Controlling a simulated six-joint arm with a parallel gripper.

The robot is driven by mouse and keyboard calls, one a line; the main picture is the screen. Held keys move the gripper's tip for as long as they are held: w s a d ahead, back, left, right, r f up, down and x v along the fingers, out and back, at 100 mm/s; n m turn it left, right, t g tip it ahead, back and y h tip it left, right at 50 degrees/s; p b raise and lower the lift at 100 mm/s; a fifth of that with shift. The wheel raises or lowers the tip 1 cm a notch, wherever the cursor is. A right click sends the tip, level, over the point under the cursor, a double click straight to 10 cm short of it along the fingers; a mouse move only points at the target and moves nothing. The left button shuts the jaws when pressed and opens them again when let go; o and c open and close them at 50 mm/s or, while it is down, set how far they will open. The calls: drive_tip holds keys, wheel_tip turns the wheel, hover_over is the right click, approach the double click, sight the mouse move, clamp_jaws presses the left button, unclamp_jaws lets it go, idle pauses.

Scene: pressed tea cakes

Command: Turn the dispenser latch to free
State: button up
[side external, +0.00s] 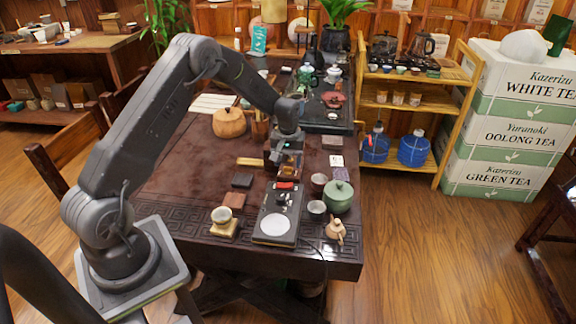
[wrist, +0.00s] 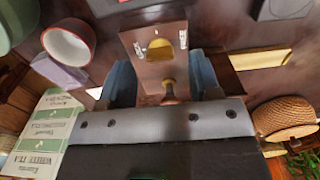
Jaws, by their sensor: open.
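The dispenser shows in the wrist view as a brown box (wrist: 141,38) with a yellow oval opening and two small pale metal marks on its face. A small dark reddish knob (wrist: 169,90), which looks like the latch, sticks out below the opening. My gripper (wrist: 163,82) is open, with one blue-grey finger on each side of the knob. I cannot tell whether either finger touches it, or how far the latch is turned. In the side external view my gripper (side external: 287,152) is over the dispenser, largely hiding it; an amber part shows below.
A black scale (side external: 264,228) with a white round plate stands in front. Cups (side external: 317,207), a green lidded pot (side external: 339,197) and a small beige pot (side external: 335,230) are to its right. A cup on a stand (side external: 223,221) and dark blocks (side external: 242,180) are left.

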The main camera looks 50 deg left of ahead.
drive_tip(key=shift+f, duration=1.05)
drive_tip(key=c, duration=0.9)
